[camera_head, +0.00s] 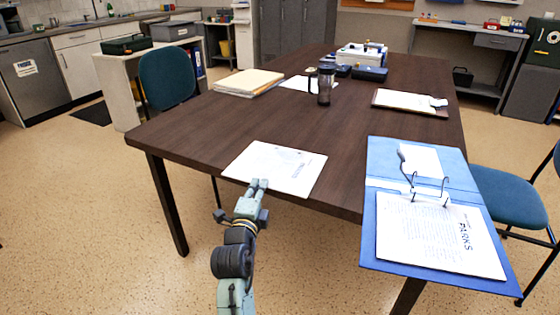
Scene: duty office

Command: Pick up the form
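A white printed sheet (275,166), which looks like the form, lies flat at the near edge of the dark brown table (200,125). Its front edge lies along or slightly past the table's edge. My gripper (259,184) is at the middle of that front edge, its fingertips overlapping the sheet in the picture. The fingertips look close together, but whether they are shut on the paper or just beside it is too small to tell. The sheet shows no clear lift or bend.
An open blue binder (378,240) with printed pages lies at the right near corner. Behind are a paper stack (248,82), a dark bottle (324,86), a clipboard (410,102) and another sheet (300,83). Blue chairs (167,78) stand at both sides.

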